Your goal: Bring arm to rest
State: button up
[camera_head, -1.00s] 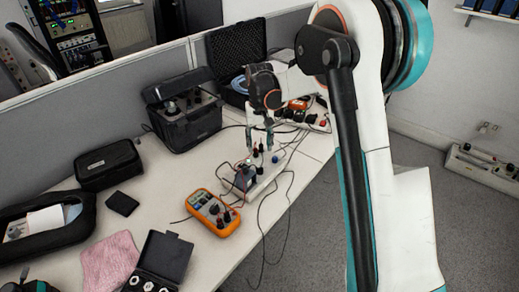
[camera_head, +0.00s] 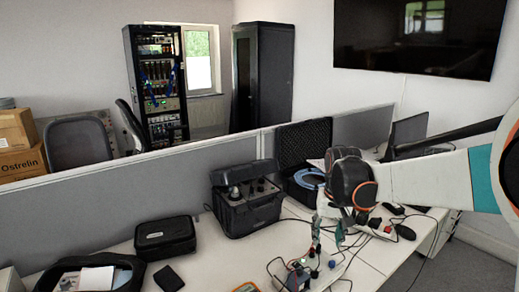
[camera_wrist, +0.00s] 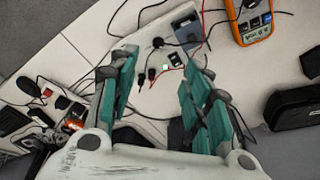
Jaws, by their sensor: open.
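My arm (camera_head: 425,180) reaches in from the right edge of the head view, over the desk. My gripper (camera_head: 328,238) hangs at its end, pointing down above a small grey unit (camera_head: 297,277) with dark plugs and leads. In the wrist view the two teal fingers of my gripper (camera_wrist: 158,78) stand apart with nothing held between them. The grey unit also shows in the wrist view (camera_wrist: 186,28), beyond the fingertips. I cannot tell the exact gap between the fingers and the leads.
An orange multimeter (camera_wrist: 252,22) lies beside the grey unit. A black instrument case (camera_head: 247,208), an open foam-lined case (camera_head: 303,143) and a black pouch (camera_head: 165,236) stand along the grey partition (camera_head: 120,205). Loose cables cross the desk (camera_head: 205,262). Floor shows at right.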

jog(key=s+r+t, duration=0.1)
jog(key=s+r, duration=0.2)
jog(key=s, duration=0.4)
jog(key=s+r+t, duration=0.1)
jog(key=s+r, duration=0.3)
jog(key=s, duration=0.2)
jog(key=s+f+n+t, duration=0.1)
jog(key=s+f+t, duration=0.1)
jog(key=s, duration=1.1)
jog(key=shift+s+f+t, duration=0.2)
jog(key=shift+f+t, duration=0.1)
jog(key=shift+t, duration=0.4)
